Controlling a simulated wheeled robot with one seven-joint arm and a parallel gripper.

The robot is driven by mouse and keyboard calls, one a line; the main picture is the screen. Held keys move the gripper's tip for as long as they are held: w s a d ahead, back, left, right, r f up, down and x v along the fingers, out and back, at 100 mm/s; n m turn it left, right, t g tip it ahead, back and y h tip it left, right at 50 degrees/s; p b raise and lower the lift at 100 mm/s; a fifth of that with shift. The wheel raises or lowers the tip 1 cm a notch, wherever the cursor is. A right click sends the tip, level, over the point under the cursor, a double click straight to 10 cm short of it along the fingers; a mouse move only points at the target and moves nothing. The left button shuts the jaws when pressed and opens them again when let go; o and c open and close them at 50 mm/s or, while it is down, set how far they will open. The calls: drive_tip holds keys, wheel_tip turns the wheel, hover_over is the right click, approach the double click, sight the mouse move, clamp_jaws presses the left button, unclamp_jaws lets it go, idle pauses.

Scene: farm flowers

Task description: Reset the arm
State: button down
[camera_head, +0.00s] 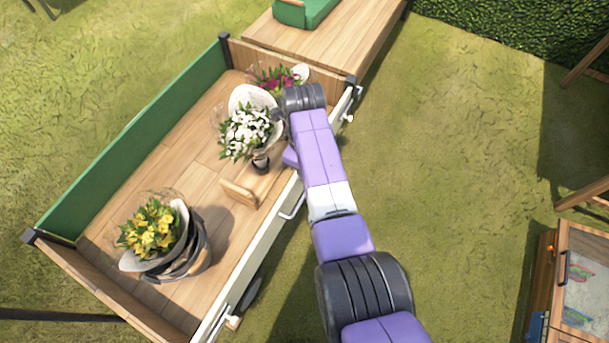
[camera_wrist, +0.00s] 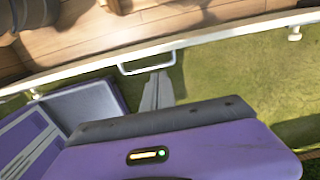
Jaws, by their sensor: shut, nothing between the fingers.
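My arm reaches up the middle of the head view to the cart's right side, its dark joint beside the white bouquet (camera_head: 246,132). My gripper is hidden behind the arm there. In the wrist view my gripper (camera_wrist: 157,90) shows as two grey fingers pressed together with nothing between them, above its purple body. The fingers point toward the cart's side rail and a white handle (camera_wrist: 147,69). The wooden cart (camera_head: 150,150) carries the white bouquet, a yellow bouquet (camera_head: 152,228) in a bucket (camera_head: 185,262), and pink flowers (camera_head: 275,80) at the far corner.
A small wooden block (camera_head: 239,193) stands on the cart floor. A wooden table (camera_head: 335,45) with a green box (camera_head: 305,10) adjoins the far end. A wooden crate (camera_head: 580,290) stands at lower right. Open grass (camera_head: 470,160) lies right of my arm, with a hedge (camera_head: 510,25) behind.

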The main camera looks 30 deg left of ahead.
drive_tip(key=shift+a+r, duration=0.3)
drive_tip(key=shift+r, duration=0.65)
